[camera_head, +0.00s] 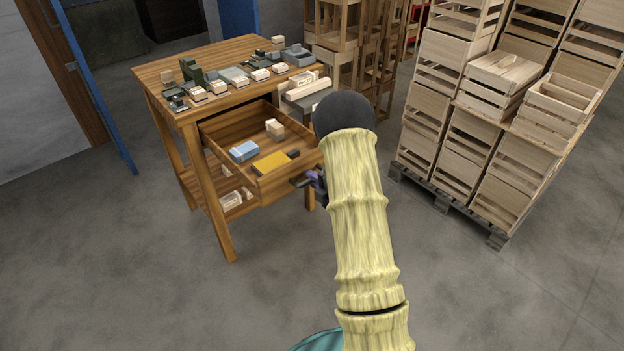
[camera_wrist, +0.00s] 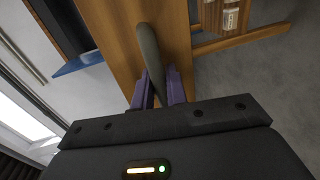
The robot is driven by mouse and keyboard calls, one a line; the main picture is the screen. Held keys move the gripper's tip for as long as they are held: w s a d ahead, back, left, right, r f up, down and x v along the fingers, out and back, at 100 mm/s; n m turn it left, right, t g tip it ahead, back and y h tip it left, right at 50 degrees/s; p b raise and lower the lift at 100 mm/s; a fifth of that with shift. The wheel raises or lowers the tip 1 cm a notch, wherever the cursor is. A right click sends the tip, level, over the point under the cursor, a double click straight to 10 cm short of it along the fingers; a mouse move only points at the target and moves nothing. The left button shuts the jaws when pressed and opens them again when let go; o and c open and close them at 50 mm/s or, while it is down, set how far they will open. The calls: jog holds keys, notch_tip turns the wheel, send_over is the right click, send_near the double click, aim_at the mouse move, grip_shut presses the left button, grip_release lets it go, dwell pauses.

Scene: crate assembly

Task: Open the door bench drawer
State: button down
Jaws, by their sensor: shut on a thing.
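The door bench (camera_head: 215,52) is a wooden table at the upper left in the head view. Its drawer (camera_head: 224,184) is pulled out, with its inside showing. In the drawer lie a blue block (camera_head: 244,151), a yellow flat piece (camera_head: 270,162) with a dark end, and a pale block (camera_head: 274,129). My gripper (camera_head: 316,181) is at the drawer front, mostly hidden behind my arm. In the wrist view its purple fingers (camera_wrist: 160,88) are shut on the grey drawer handle (camera_wrist: 148,45), against the wooden drawer front (camera_wrist: 110,30).
Several small blocks and dark fittings cover the bench top. Stacked wooden crates (camera_head: 437,75) stand on a dark pallet (camera_head: 445,207) at the right. A blue door edge (camera_head: 100,90) stands at the left. The grey floor in front of the bench is clear.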

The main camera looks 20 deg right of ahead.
jog(key=c, duration=1.5)
grip_release()
jog(key=v, duration=1.7)
jog(key=shift+s+b, duration=0.15)
jog(key=shift+b, duration=0.2)
